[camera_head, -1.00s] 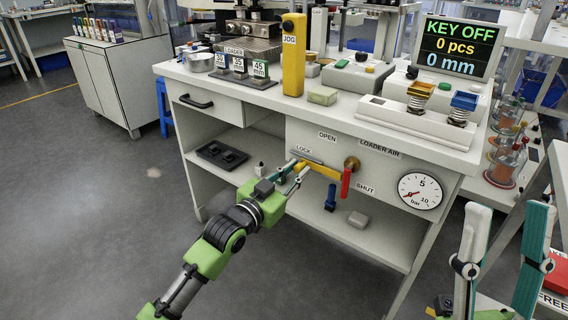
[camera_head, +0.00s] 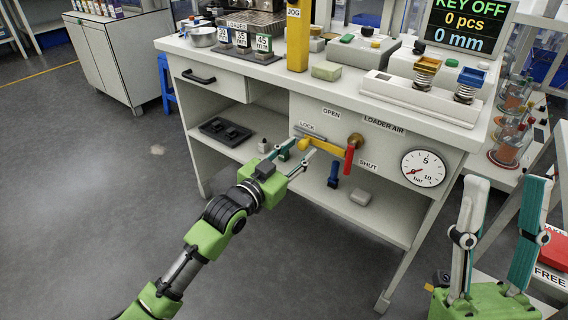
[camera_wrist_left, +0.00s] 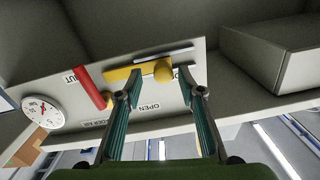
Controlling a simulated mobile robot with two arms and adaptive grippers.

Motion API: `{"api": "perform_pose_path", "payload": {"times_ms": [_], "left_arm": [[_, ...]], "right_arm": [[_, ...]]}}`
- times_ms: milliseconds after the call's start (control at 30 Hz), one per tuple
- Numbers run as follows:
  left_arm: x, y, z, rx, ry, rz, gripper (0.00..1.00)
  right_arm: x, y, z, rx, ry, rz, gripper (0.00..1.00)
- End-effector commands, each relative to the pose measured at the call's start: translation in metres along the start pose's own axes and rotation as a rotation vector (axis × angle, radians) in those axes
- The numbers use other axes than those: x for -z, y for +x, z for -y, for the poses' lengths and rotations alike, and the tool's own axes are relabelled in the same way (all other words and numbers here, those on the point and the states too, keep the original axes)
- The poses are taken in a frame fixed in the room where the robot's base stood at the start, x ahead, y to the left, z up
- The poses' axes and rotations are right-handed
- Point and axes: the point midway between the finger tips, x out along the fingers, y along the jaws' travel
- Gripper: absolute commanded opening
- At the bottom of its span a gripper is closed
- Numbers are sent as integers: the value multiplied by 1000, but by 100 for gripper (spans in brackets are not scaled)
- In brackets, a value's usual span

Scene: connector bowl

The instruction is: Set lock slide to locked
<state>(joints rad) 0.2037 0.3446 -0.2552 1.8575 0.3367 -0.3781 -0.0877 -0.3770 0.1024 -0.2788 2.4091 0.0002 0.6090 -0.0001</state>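My left gripper (camera_head: 308,146) is open at the slide's left end. In the left wrist view its fingertips (camera_wrist_left: 158,76) stand on either side of the knob, with gaps; I cannot tell how deep they reach. The red valve lever (camera_head: 349,158) hangs down beside the slide's right end, toward SHUT. My right gripper (camera_head: 508,182) is open and empty at the lower right.
A pressure gauge (camera_head: 424,168) sits right of the lever. The shelf below holds a black tray (camera_head: 225,131), a blue item (camera_head: 333,174) and a grey block (camera_head: 360,197). A drawer (camera_head: 208,97) is at upper left. The floor at left is clear.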

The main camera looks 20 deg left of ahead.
Motion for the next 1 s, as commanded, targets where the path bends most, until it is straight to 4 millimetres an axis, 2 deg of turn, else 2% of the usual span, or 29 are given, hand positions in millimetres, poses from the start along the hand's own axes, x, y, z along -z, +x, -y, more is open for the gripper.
{"api": "perform_pose_path", "payload": {"times_ms": [300, 500, 700, 1000], "left_arm": [[-2, -65, -1, -2, 2, 4, 36], [-1, -92, -2, -3, 1, 2, 36], [0, -103, -2, -3, 1, 0, 36], [0, -104, -2, -3, 1, 0, 36]], "right_arm": [[0, 0, 0, 0, 0, -1, 40], [0, 0, 0, 0, 0, -1, 40], [0, 0, 0, 0, 0, -1, 40], [0, 0, 0, 0, 0, -1, 40]]}}
